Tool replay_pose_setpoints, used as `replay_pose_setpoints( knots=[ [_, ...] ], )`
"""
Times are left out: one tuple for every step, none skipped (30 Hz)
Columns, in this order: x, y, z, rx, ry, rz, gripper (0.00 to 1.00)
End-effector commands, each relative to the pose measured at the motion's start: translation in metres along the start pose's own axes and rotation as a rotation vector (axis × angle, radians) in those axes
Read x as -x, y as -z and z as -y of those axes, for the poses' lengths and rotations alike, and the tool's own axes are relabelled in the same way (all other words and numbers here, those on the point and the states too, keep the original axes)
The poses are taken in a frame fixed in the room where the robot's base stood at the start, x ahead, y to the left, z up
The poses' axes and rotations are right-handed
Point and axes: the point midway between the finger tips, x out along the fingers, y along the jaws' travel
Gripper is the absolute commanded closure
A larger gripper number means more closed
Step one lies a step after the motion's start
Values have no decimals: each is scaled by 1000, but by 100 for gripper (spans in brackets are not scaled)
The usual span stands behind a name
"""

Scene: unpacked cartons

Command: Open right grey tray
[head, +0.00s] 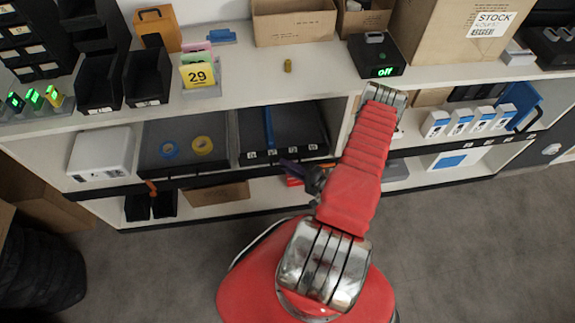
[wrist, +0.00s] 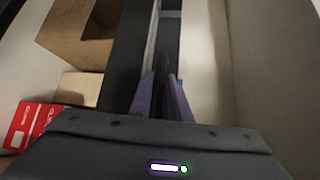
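The right grey tray (head: 292,125) sits on the middle shelf in the head view, with a blue bar (head: 268,128) in it and small white labels along its front. The left grey tray (head: 155,135) is beside it and holds a blue and a yellow tape roll. My gripper (head: 287,165) is just in front of the right tray's lower front edge, its purple fingers pointing left. In the wrist view my fingers (wrist: 163,90) lie close on either side of a narrow dark strip. Whether they touch or grip it, I cannot tell.
A cardboard box (wrist: 82,35) and a red-and-white packet (wrist: 27,125) lie close to my gripper in the wrist view. The white shelf top (head: 245,75) carries black bins, boxes and a device reading "off". Grey floor (head: 450,230) is clear at the right.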

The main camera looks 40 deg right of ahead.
Motion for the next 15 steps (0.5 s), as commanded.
replay_pose_setpoints(
  knots=[
    [-2,0,0,0,0,0,83],
    [-3,0,0,0,0,-1,83],
    [-4,0,0,0,0,-1,83],
    [-4,0,0,0,0,-1,83],
    [-4,0,0,0,0,-1,83],
    [-4,0,0,0,0,-2,83],
    [-4,0,0,0,0,-2,83],
    [-4,0,0,0,1,-2,83],
    [-4,0,0,-1,1,-2,83],
    [-4,0,0,-1,1,-2,83],
    [-4,0,0,-1,1,-1,83],
    [-4,0,0,-1,1,-1,86],
    [-4,0,0,-1,0,-1,88],
    [-4,0,0,-1,0,-1,90],
    [-4,0,0,-1,1,-1,93]
  ],
)
